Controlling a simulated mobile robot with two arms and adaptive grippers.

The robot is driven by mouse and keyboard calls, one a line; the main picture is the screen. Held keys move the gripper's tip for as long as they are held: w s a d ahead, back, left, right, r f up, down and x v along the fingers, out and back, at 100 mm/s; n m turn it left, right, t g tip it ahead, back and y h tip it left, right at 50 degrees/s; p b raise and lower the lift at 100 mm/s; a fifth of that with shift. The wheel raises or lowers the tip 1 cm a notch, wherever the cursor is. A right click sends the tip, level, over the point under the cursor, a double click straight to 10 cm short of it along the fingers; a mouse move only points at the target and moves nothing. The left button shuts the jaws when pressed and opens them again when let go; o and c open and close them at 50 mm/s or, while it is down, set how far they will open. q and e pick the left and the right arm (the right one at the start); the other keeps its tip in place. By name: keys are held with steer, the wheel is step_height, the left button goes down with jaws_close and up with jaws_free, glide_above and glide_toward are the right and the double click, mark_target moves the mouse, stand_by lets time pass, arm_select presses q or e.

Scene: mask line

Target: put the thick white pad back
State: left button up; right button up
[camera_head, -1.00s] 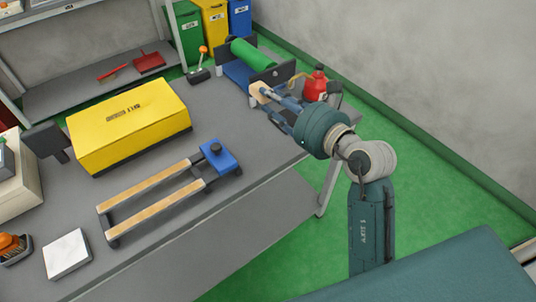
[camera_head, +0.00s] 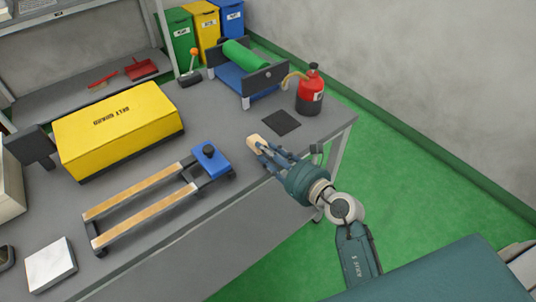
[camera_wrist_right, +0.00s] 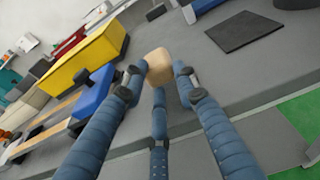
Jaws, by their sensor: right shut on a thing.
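The thick white pad (camera_head: 50,265) lies flat on the grey table at the lower left of the head view. My right gripper (camera_head: 264,150) is shut on a small pale tan block (camera_head: 256,143) over the table's front edge, far to the right of the pad. In the right wrist view the fingers (camera_wrist_right: 161,82) close around the same block (camera_wrist_right: 159,68). The white pad cannot be made out for certain in that view. My left gripper is not in view.
A two-rail frame with a blue block (camera_head: 210,159) and a yellow box (camera_head: 118,128) stand left of my gripper. A dark square mat (camera_head: 282,123) lies flat beyond it. A green roller unit (camera_head: 247,57) and red can (camera_head: 311,93) stand behind.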

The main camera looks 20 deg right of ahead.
steer(key=shift+f, duration=0.1)
steer(key=shift+f+b, duration=0.3)
steer(key=shift+f, duration=0.25)
steer(key=o, duration=1)
